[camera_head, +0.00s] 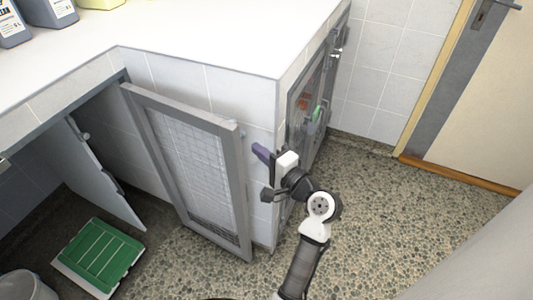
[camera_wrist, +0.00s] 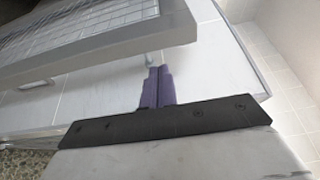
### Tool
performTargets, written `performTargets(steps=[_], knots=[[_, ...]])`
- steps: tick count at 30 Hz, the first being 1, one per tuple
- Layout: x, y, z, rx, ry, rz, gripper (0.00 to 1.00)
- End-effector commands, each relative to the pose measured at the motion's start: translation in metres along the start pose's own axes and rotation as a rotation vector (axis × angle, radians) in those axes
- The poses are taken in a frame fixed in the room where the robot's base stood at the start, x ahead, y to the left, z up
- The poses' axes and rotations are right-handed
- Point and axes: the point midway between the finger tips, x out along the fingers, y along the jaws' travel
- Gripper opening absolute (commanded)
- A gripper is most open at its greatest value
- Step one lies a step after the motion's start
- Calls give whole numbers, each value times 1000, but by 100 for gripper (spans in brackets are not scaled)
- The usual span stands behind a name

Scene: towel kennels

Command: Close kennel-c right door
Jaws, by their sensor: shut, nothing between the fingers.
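A grey-framed wire-mesh door (camera_head: 190,165) stands swung open in front of the white tiled wall, left of my gripper. I take it for the right door; no label shows. Its frame also crosses the upper left of the wrist view (camera_wrist: 110,42). My gripper (camera_head: 261,152) is at the counter's front corner, just right of the door's free edge. Its purple fingers (camera_wrist: 157,88) are shut and empty, close to the door frame. I cannot tell whether they touch it. A second grey door (camera_head: 103,175) stands open at the left of the dark kennel opening.
A white counter (camera_head: 200,40) covers the kennels, with bottles (camera_head: 50,12) at its back left. A green slatted mat (camera_head: 100,255) and a grey bucket (camera_head: 25,286) are at lower left. Another kennel front (camera_head: 308,100) is round the corner. Pebbled floor (camera_head: 400,220) is free at right.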

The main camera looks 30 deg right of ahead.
Motion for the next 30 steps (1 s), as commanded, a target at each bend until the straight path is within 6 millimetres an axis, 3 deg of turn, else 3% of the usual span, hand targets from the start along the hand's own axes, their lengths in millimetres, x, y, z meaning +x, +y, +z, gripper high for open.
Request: performTargets(steps=[3, 10, 30], knots=[[23, -2, 1, 0, -4, 0, 0], [47, -1, 0, -2, 0, 1, 0], [50, -1, 0, -2, 14, 0, 0]])
